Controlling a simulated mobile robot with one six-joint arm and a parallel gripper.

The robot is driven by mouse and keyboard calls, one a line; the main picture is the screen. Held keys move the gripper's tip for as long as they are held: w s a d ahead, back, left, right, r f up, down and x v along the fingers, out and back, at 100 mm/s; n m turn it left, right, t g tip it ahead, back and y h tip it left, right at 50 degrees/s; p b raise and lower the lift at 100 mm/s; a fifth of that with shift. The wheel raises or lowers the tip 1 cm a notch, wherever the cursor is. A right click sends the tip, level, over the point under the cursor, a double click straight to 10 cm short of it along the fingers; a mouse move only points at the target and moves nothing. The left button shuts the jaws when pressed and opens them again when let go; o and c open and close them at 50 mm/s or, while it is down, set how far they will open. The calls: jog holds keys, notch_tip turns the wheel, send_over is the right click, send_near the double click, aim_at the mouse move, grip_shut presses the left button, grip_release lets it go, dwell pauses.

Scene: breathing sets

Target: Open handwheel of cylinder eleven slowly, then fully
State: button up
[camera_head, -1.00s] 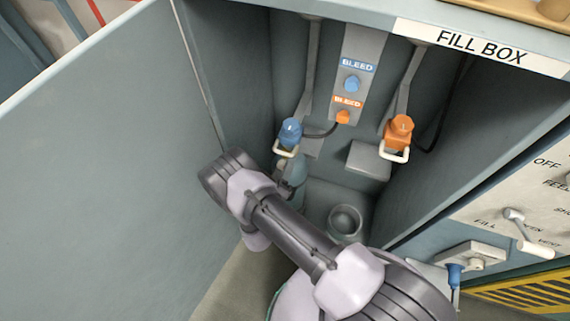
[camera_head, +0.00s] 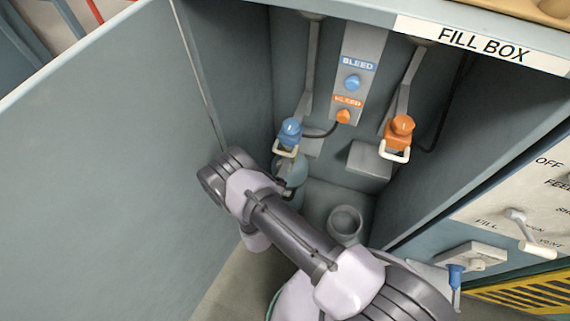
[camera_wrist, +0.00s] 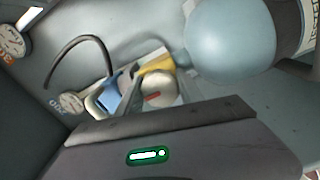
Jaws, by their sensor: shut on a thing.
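In the wrist view, a round cream handwheel (camera_wrist: 160,84) with a red mark sits beside a pale blue cylinder (camera_wrist: 228,42). My gripper (camera_wrist: 155,91) is shut on the handwheel; its dark body fills the bottom of that view and its fingers show only in part. In the head view the cylinder (camera_head: 296,168) stands inside the fill box at the left, partly behind my arm. The handwheel and my fingertips are hidden there. No cylinder number can be read.
A blue connector (camera_head: 290,131) and an orange connector (camera_head: 400,130) with cream loops hang in the box. Blue (camera_head: 352,83) and orange (camera_head: 343,116) bleed knobs are between them. An empty round holder (camera_head: 346,222) is right of my arm. A grey panel (camera_head: 100,160) closes off the left.

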jog(key=o, duration=1.4)
jog(key=p+v, duration=0.4)
jog(key=v, duration=1.3)
jog(key=shift+s, duration=0.2)
